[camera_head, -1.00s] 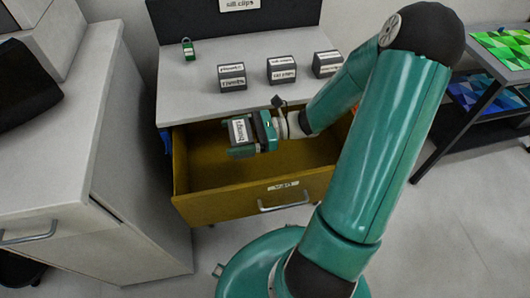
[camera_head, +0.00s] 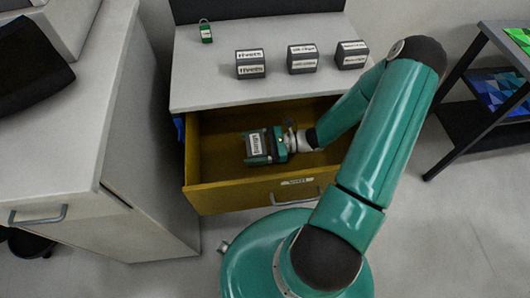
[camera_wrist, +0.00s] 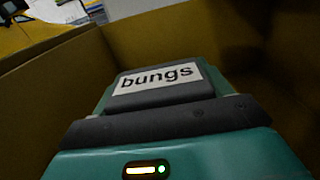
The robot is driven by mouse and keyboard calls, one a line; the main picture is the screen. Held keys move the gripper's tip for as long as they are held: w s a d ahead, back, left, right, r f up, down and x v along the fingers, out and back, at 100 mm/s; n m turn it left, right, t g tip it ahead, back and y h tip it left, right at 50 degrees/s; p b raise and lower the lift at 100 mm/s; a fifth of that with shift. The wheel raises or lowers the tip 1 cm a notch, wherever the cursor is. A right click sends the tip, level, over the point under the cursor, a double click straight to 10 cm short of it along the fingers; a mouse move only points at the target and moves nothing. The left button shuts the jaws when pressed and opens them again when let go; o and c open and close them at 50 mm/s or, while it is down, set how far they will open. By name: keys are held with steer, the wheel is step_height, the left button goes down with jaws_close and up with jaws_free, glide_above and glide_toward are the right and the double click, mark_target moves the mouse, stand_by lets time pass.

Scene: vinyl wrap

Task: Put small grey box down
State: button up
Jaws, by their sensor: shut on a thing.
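The small grey box (camera_head: 254,144) has a white label, which reads "bungs" in the wrist view (camera_wrist: 160,82). My gripper (camera_head: 262,146) is shut on this box. Both are inside the open yellow drawer (camera_head: 205,200), between its walls and left of its middle. In the wrist view the drawer's walls (camera_wrist: 190,35) rise around the box. I cannot tell whether the box touches the drawer floor.
Three other labelled grey boxes (camera_head: 250,64) (camera_head: 302,59) (camera_head: 351,55) and a green padlock (camera_head: 206,32) are on the grey worktop (camera_head: 215,85) above the drawer. A grey cabinet (camera_head: 150,170) stands at left. A black-framed rack (camera_head: 470,110) stands at right.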

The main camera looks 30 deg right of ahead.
step_height(320, 180, down, 8)
steer(key=shift+r, duration=0.1)
stand_by(0.4)
steer(key=o, duration=1.1)
steer(key=shift+f, duration=0.2)
steer(key=shift+r, duration=0.1)
steer(key=shift+d, duration=0.3)
steer(key=v, duration=1.1)
steer(key=shift+s+d+r, duration=0.1)
steer(key=shift+s+d, duration=0.05)
steer(key=shift+d, duration=0.05)
